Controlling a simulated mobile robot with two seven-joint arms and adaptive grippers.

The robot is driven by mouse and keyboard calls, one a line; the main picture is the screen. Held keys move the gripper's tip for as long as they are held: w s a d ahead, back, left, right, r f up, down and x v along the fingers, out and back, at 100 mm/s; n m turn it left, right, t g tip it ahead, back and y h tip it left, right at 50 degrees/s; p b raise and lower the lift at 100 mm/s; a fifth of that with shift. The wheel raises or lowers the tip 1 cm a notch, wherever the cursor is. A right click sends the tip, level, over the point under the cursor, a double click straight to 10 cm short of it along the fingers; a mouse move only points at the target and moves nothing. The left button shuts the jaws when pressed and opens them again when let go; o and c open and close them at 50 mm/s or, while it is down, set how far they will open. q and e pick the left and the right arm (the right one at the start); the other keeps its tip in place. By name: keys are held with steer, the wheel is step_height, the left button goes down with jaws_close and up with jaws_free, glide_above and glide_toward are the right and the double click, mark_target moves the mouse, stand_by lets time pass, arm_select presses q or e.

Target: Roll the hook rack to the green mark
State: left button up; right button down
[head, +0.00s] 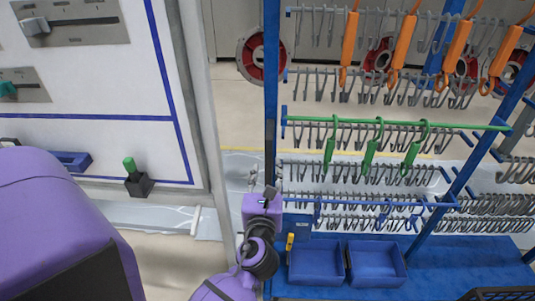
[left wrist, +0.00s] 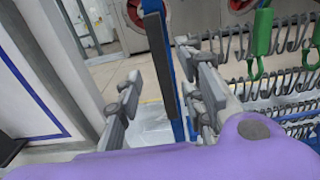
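The hook rack (head: 271,90) has a blue frame with rows of grey hooks and fills the right half of the head view. Its near left upright also shows in the left wrist view (left wrist: 155,60). My left gripper (head: 261,186) is at this upright, low on the rack's left side. In the left wrist view my left gripper (left wrist: 160,75) has its fingers apart, with the blue upright and its dark strip between or just beyond them. I cannot tell whether they touch it. My right gripper is not in view. No green floor mark is visible.
Orange hangers (head: 403,42) and green hangers (head: 370,155) hang on the rack. Blue bins (head: 317,265) sit on its lower shelf. A white panel (head: 90,90) with a grey post (head: 203,100) stands close on the left. Red-rimmed round parts (head: 257,58) are behind.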

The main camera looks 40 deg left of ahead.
mark_target(268, 158)
arm_select(q)
steer(key=x, duration=0.7)
steer(key=shift+w+a, duration=0.15)
steer(key=shift+w, duration=0.2)
steer(key=shift+c, duration=0.5)
jaws_close()
steer(key=w+d, duration=0.7)
steer(key=d, duration=0.5)
steer(key=shift+w, duration=0.2)
